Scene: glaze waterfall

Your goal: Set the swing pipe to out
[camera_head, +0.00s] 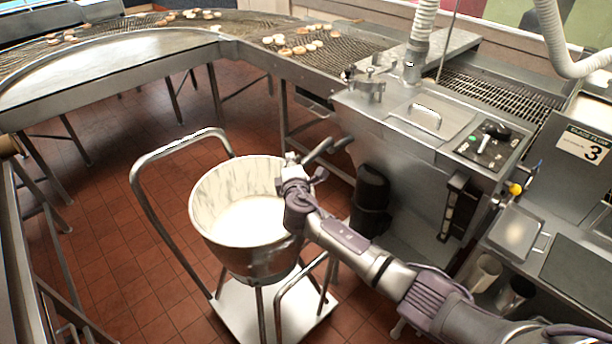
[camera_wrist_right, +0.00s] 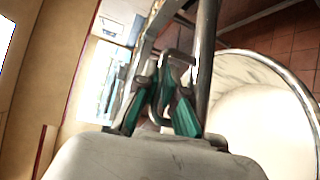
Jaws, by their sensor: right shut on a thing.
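The swing pipe (camera_head: 318,151) appears as a short grey metal pipe at the front of the steel machine, close to the far right rim of the bowl. My right gripper (camera_head: 293,163) is at its near end and is shut on it. In the right wrist view, the teal finger pads of the gripper (camera_wrist_right: 160,108) close around a metal part, and a shiny pipe (camera_wrist_right: 206,62) runs upward beside them. The exact contact is partly hidden by the fingers. My left gripper is not in view.
A wheeled bowl (camera_head: 205,215) with white glaze stands below my right gripper, inside a tubular cart frame (camera_head: 145,185). The steel machine (camera_head: 385,130) has a control panel (camera_head: 485,143) on top. A conveyor with pastries curves behind.

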